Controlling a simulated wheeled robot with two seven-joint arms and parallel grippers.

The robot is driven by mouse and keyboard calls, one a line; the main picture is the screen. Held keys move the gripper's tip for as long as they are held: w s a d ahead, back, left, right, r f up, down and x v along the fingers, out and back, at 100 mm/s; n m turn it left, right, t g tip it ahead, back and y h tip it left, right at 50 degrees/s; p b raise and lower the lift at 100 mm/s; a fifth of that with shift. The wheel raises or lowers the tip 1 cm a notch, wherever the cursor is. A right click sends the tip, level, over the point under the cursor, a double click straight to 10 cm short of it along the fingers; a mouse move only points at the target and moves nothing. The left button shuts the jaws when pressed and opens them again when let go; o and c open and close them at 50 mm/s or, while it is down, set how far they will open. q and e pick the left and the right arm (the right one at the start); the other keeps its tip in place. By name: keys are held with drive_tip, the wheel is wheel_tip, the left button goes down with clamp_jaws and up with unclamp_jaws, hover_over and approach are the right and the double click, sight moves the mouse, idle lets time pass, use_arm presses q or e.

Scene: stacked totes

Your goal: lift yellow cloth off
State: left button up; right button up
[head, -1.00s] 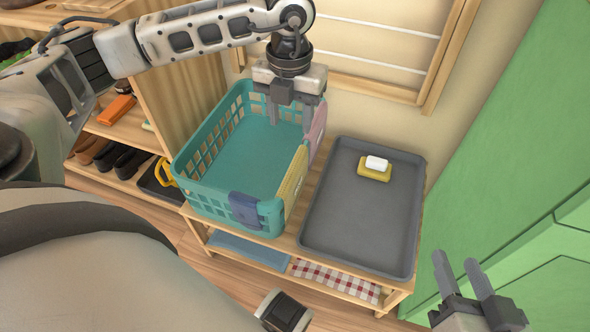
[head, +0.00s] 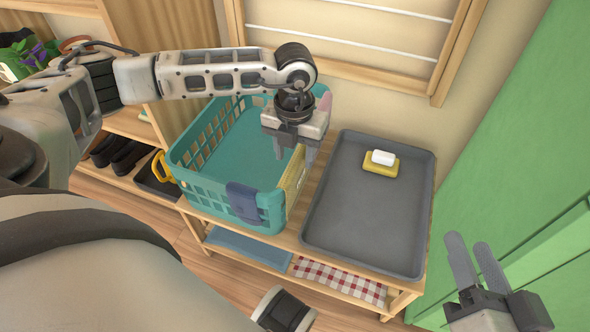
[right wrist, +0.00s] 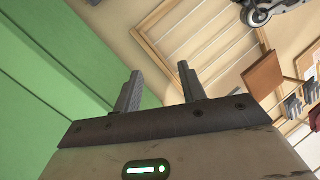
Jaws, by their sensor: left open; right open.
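A yellow cloth (head: 292,185) hangs over the right rim of the teal basket (head: 205,190); its far part is hidden by my left gripper. My left gripper (head: 295,156) is open and points down over that rim, at the cloth's far end. I cannot tell whether its fingers touch the cloth or straddle it. My right gripper (head: 469,243) is open and empty at the lower right, away from the basket. In the right wrist view its two fingers (right wrist: 160,78) stand apart with nothing between them.
A pink cloth (head: 325,102) hangs farther back on the same rim, and a blue cloth (head: 243,203) on the front rim. A grey tray (head: 345,225) with a yellow soap dish (head: 381,168) and white soap stands close on the right. A green cabinet (head: 500,165) bounds the right side.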

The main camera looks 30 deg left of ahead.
use_arm(q)
wheel_tip(320, 180, down, 4)
drive_tip(key=shift+s+d+r+b, duration=0.1)
drive_tip(key=shift+b, duration=0.6)
clamp_jaws()
use_arm(e)
drive_tip(key=shift+w+a+r+t+y, duration=0.1)
drive_tip(key=shift+w+r+t+y, duration=0.2)
drive_tip(key=shift+r+t, duration=0.3)
